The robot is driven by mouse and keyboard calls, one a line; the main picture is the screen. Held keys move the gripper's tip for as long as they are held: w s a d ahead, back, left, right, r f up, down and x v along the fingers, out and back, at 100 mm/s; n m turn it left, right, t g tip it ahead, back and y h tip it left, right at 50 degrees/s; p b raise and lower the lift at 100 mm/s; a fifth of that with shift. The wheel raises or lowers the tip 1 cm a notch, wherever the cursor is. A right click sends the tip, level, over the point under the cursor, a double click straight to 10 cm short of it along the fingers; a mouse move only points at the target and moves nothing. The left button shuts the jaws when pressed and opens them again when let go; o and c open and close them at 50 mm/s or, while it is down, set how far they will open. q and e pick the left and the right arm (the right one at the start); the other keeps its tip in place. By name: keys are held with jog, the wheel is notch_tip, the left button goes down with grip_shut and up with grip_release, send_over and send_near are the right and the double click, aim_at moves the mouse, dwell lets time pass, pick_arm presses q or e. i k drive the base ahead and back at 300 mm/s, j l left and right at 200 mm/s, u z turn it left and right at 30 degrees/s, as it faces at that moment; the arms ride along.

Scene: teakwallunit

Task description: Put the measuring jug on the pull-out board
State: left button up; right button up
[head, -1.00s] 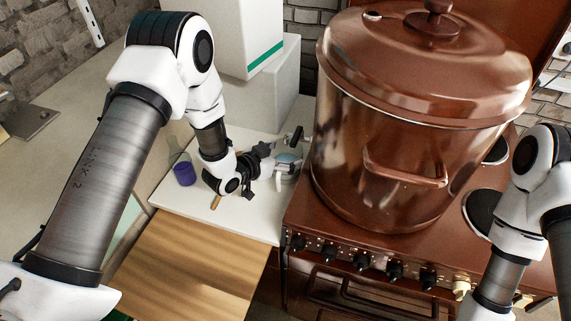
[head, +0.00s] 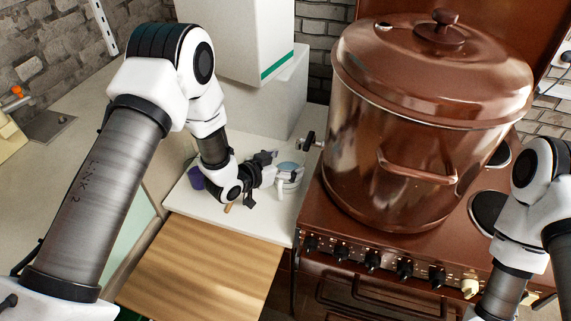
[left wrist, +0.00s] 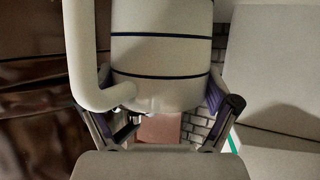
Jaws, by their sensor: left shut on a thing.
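The measuring jug (head: 287,185) is pale with a bluish top and stands out beside my left gripper (head: 272,172) over the white worktop in the head view. In the left wrist view, the jug (left wrist: 162,45) is large, pale and dark-banded, with its handle (left wrist: 82,60) on the left. The fingers of my left gripper (left wrist: 165,118) are shut on it, one on either side. I cannot tell whether the jug touches the worktop. The pull-out board (head: 210,265) is bare wood, in front of the worktop. My right arm shows at the right edge; its gripper is out of view.
A large copper pot (head: 415,140) stands on the brown stove (head: 345,225), close right of the jug. A purple cup (head: 196,179) and a small wooden thing (head: 228,207) are near my left wrist. White boxes (head: 258,95) stand behind.

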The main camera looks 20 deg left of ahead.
aim_at(197, 282)
jog(key=k+j, duration=0.3)
jog(key=k, duration=0.15)
jog(key=k+j, duration=0.35)
jog(key=k+u, duration=0.05)
jog(key=k, duration=0.05)
